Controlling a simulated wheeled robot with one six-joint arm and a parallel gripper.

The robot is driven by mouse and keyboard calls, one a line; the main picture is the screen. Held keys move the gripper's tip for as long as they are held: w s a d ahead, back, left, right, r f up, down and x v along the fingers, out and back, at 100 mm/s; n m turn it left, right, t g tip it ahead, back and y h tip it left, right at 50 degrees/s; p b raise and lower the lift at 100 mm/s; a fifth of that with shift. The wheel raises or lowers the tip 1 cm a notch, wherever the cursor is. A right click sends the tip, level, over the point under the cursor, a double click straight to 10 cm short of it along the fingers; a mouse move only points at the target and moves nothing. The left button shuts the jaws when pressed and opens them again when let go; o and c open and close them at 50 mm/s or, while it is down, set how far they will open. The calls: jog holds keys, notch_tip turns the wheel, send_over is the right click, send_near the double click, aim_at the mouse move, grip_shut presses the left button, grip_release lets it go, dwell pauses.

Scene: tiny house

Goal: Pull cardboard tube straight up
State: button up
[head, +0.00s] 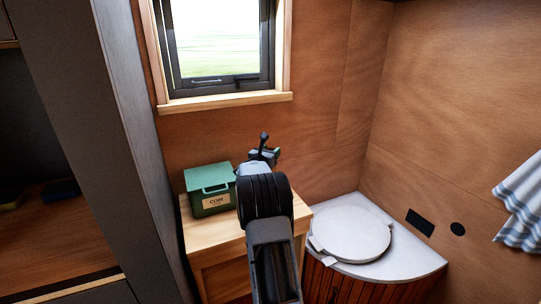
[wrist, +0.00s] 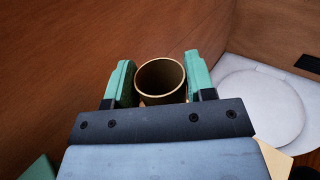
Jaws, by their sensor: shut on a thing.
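The cardboard tube (wrist: 161,76) shows in the wrist view as a brown, hollow cylinder with its open round end facing the camera. It sits between the two green fingers of my gripper (wrist: 160,82), which is shut on it. Below its rim, most of the tube is hidden by the gripper body. In the head view my gripper (head: 263,148) is above the wooden cabinet, and my arm hides the tube and what is under it. I cannot tell whether the tube touches anything below.
A green lidded box (head: 209,190) labelled "COIR" stands on the wooden cabinet (head: 205,232), left of my arm. A white round lid (head: 350,234) on a corner unit is to the right. The wooden wall (head: 320,100) and window (head: 215,45) are behind. A grey panel (head: 105,120) stands left.

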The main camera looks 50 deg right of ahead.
jog(key=shift+r+p, duration=1.05)
jog(key=shift+r, duration=1.85)
